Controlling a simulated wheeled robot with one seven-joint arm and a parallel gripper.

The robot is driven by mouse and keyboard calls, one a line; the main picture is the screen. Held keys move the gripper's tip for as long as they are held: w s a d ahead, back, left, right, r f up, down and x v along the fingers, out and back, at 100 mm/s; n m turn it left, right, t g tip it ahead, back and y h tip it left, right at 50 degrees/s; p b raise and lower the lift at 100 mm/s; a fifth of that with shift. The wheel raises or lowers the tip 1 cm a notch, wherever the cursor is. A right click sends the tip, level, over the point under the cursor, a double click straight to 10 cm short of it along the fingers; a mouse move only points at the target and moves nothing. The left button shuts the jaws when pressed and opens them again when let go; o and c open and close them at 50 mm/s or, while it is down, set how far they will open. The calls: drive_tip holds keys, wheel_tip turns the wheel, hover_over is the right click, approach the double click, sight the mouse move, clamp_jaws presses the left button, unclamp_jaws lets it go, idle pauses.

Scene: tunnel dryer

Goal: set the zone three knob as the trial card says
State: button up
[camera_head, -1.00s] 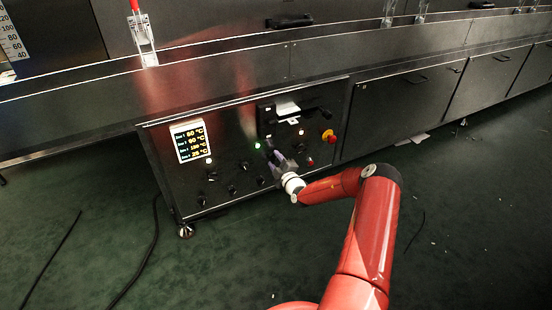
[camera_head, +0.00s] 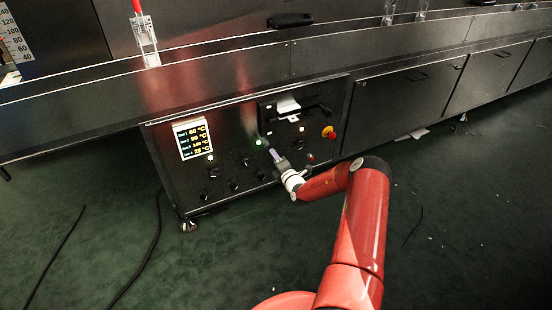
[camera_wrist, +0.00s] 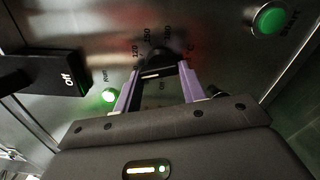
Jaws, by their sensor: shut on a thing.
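In the wrist view a black knob (camera_wrist: 158,58) sits between my gripper's (camera_wrist: 157,76) two purple fingers, which are shut on it. The dial around it reads 120, 150 and 180 °C. The pointer's exact setting and the zone label are hard to read. In the head view my gripper (camera_head: 271,152) is at the control panel (camera_head: 180,185), hiding the knob. The display (camera_head: 192,139) shows four zones; zone 3 seems to read 140 °C. A white paper (camera_head: 287,107) is on the panel's upper right; its text is unreadable, so I cannot tell if it is the trial card.
Several other black knobs (camera_head: 234,187) are on the panel's lower part. A red and yellow stop button (camera_head: 328,132) is to the right. The wrist view shows a lit green lamp (camera_wrist: 108,95), a black Off handle (camera_wrist: 62,80) and a green start button (camera_wrist: 268,18). A cable (camera_head: 150,245) lies on the floor.

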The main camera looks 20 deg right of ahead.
drive_tip(key=shift+f+n, duration=0.1)
drive_tip(key=shift+n, duration=0.2)
drive_tip(key=o, duration=1)
drive_tip(key=s, duration=0.8)
drive_tip(key=shift+w+d, duration=0.1)
